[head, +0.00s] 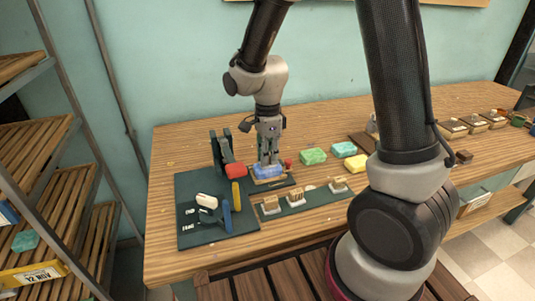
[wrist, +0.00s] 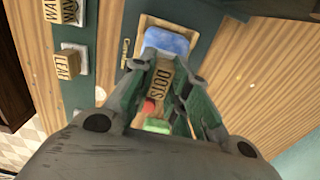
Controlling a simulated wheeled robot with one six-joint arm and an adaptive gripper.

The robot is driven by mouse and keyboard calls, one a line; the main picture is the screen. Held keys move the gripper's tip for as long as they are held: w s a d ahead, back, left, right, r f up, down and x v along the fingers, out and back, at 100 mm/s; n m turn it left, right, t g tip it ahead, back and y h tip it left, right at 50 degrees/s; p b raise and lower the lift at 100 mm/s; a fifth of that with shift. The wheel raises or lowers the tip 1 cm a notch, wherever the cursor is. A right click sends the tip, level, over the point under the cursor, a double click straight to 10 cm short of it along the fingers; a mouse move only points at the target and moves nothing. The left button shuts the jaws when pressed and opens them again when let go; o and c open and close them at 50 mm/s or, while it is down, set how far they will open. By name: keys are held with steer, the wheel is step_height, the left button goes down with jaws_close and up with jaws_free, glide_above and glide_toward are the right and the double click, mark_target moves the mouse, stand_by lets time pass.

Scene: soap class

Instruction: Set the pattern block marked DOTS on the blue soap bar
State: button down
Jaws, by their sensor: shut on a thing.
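My gripper (head: 268,157) is above the blue soap bar (head: 267,171), pointing down. In the wrist view my gripper (wrist: 161,68) is shut on the pattern block (wrist: 164,82), a wooden block with DOTS lettered on its side. The blue soap bar (wrist: 168,41) shows just past the fingertips, lying in a shallow wooden tray (wrist: 146,21). The block's lower end is close to the soap; I cannot tell whether they touch. In the head view the fingers largely hide the block.
Other pattern blocks stand on pads on a dark strip, including LEAF (wrist: 66,65) and WAVE (wrist: 62,10). A red piece (head: 235,170) lies left of the blue soap. Green (head: 313,156) and yellow (head: 356,162) soaps lie to the right. A dark tool mat (head: 190,238) is front left.

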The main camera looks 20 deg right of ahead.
steer(key=shift+f, duration=0.25)
stand_by(0.3)
steer(key=c, duration=0.9)
jaws_free()
steer(key=shift+r, duration=3)
